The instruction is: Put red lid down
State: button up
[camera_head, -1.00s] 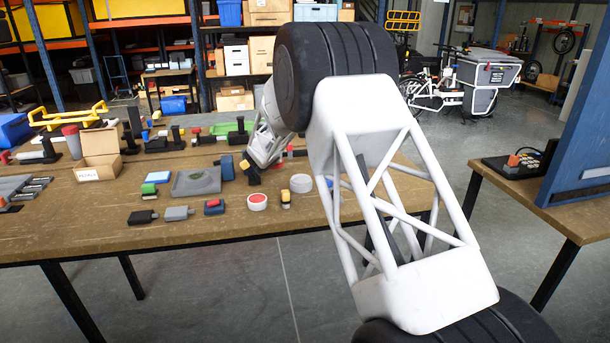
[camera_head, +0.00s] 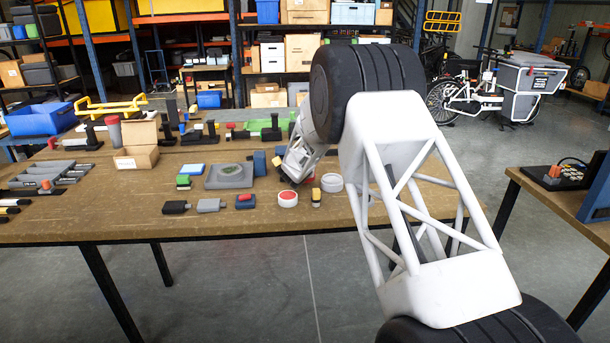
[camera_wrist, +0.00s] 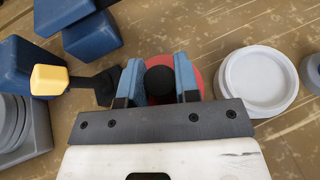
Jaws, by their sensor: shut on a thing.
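The red lid (camera_wrist: 188,72) is a flat red disc with a round black knob. In the wrist view it lies between the blue fingers of my gripper (camera_wrist: 158,82), which are shut on the knob. Part of the lid is hidden by the fingers. A shallow white round dish (camera_wrist: 258,82) is just right of the lid; it also shows in the head view (camera_head: 331,182). In the head view my gripper (camera_head: 289,181) is low over the worktable, and small. I cannot tell whether the lid touches the table.
Left of my gripper are a yellow-and-black tool (camera_wrist: 50,80) and blue blocks (camera_wrist: 92,38). A grey plate (camera_head: 229,177) lies further left. A white round tin with a red top (camera_head: 287,199) and a yellow-and-black piece (camera_head: 316,197) are in front. Bare table (camera_head: 400,205) extends right.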

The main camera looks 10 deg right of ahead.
jog(key=shift+f, duration=1.4)
jog(key=shift+f, duration=0.2)
jog(key=o, duration=0.9)
jog(key=shift+r, duration=0.2)
jog(key=shift+v, duration=6)
jog(key=shift+r, duration=0.1)
